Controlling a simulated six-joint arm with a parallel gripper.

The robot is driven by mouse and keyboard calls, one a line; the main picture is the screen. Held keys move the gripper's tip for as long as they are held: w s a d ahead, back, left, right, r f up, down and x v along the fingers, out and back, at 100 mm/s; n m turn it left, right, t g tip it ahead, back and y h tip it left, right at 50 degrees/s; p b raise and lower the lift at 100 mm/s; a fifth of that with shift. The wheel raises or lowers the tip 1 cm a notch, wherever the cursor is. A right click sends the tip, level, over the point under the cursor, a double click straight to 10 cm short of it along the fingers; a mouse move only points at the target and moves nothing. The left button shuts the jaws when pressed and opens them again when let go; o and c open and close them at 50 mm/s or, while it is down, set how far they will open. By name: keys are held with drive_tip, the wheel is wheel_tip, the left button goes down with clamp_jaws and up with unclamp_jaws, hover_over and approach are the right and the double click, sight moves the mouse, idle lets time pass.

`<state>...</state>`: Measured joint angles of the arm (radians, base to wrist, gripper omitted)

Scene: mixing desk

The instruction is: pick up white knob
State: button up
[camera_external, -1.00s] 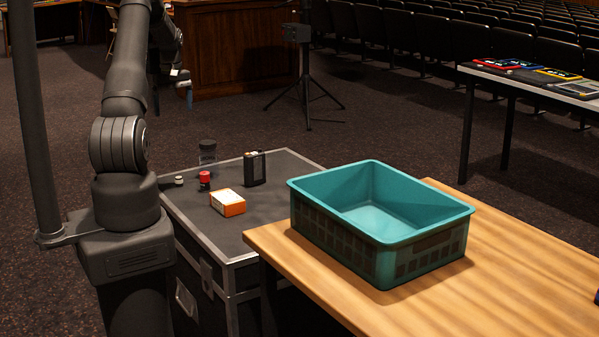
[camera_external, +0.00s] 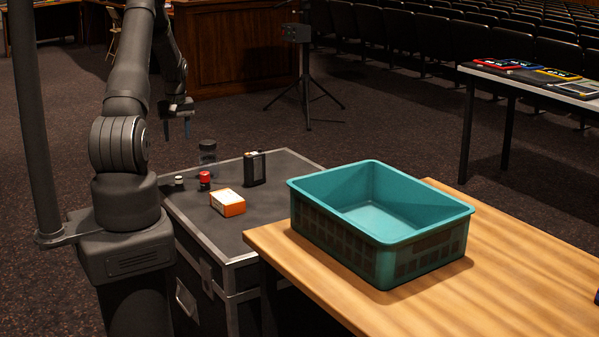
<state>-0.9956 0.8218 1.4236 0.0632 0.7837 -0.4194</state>
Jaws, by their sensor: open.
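The white knob (camera_external: 179,182) is a small pale piece standing on the left part of the black case top (camera_external: 270,218). A red knob-like piece (camera_external: 205,179) stands just to its right.
An empty teal crate (camera_external: 380,247) stands on the wooden table (camera_external: 505,285) to the right.

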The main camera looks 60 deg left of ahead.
hover_over(179, 177)
wheel_tip(179, 177, down, 9)
drive_tip(key=shift+d+f, duration=0.1)
drive_tip(key=shift+d, duration=0.05)
wheel_tip(179, 177, down, 5)
drive_tip(key=shift+s+d+r, duration=0.1)
drive_tip(key=shift+s, duration=0.05)
drive_tip(key=shift+f, duration=0.45)
drive_tip(key=shift+c, duration=0.4)
drive_tip(key=c, duration=1)
